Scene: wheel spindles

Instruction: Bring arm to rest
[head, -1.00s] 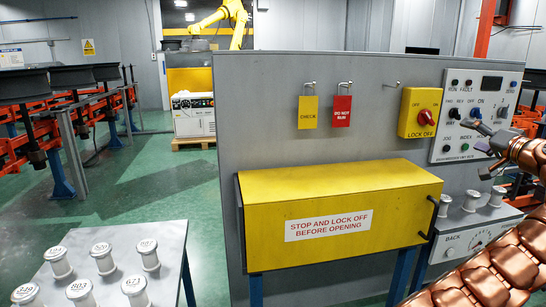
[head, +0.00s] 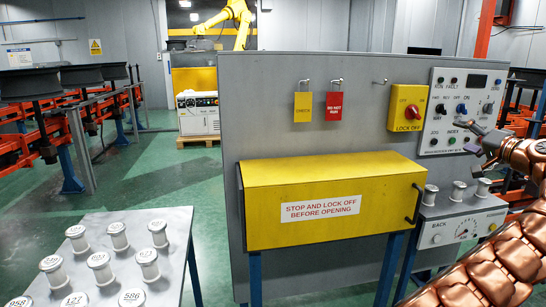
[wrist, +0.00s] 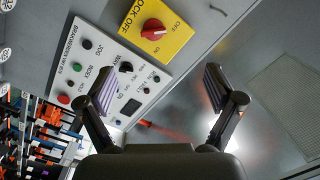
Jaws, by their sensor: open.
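My copper-coloured arm comes in from the right in the head view. My gripper (head: 481,140) is in front of the white control panel (head: 461,108), near its lower right part. In the wrist view my gripper (wrist: 163,88) has its two dark fingers wide apart, with nothing between them. The control panel (wrist: 108,84) lies behind and left of the fingers there. I cannot tell how far the fingertips are from the panel.
A yellow lock-off switch (head: 408,107) with a red knob is left of the panel. A yellow box (head: 333,185) juts out below it. White spindles stand on a grey table (head: 180,225) at the lower left and on a small ledge (head: 458,208). Green floor (head: 130,180) is free at left.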

